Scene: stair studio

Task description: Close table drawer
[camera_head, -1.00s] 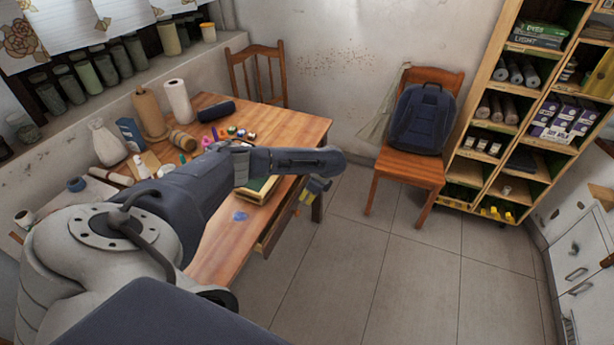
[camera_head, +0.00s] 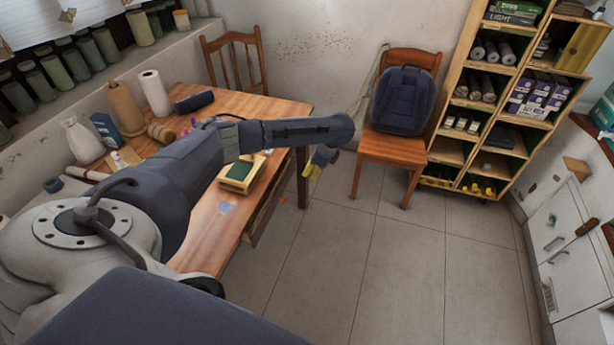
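The wooden table (camera_head: 207,247) stands at left with its long side toward the open floor. Its drawer (camera_head: 268,208) shows along that side, under the tabletop. It appears to stick out a little, but my arm and the tabletop hide much of it, so how far is unclear. My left arm reaches across the table, and my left gripper (camera_head: 312,172), with yellow fingertips, hangs beyond the table edge near the far corner leg. It looks apart from the drawer. The fingers are too small to tell open from shut. My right gripper is out of view.
A green-topped box (camera_head: 238,172), a blue patch (camera_head: 226,208), bottles and rolls lie on the table. A chair with a backpack (camera_head: 403,100) stands by the wall, left of a shelf unit (camera_head: 468,150). The tiled floor (camera_head: 400,260) right of the table is clear.

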